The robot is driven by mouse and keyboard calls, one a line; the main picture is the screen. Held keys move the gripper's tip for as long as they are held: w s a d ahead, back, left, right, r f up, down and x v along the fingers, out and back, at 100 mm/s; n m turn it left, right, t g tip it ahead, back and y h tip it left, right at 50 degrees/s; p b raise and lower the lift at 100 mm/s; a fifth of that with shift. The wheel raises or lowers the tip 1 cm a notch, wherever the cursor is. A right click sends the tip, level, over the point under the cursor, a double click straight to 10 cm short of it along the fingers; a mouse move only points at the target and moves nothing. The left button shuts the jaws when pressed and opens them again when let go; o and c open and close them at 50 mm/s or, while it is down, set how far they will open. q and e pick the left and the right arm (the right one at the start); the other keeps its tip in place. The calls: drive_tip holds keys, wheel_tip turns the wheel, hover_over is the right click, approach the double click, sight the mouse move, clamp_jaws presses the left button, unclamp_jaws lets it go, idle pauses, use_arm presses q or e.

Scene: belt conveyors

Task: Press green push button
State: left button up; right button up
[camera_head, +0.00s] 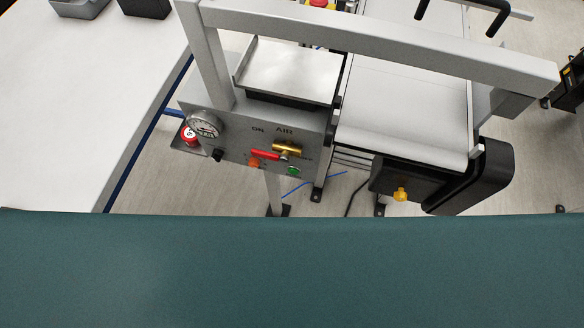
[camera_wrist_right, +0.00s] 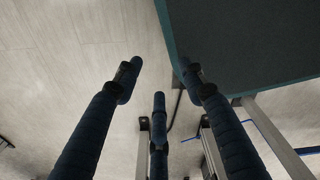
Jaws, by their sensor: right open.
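The green push button (camera_head: 294,171) is a small round button low on the right of a grey control panel (camera_head: 232,140) in the head view. The panel has an AIR label above a red and brass valve lever (camera_head: 268,154). My right gripper (camera_wrist_right: 160,75) shows in the right wrist view with its three dark fingers spread apart and nothing between them. The green button cannot be made out in that view. Neither gripper shows in the head view, so the distance from my right gripper to the button cannot be told.
On the panel are an orange button (camera_head: 253,162), a pressure gauge (camera_head: 203,124) and a red emergency stop (camera_head: 189,136). A grey frame bar (camera_head: 400,45) crosses above it. A conveyor (camera_head: 405,110) stands to the right, a white table (camera_head: 85,110) to the left.

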idle(0.3)
clamp_jaws()
drive_tip(key=shift+a, duration=0.2)
idle(0.4)
idle(0.5)
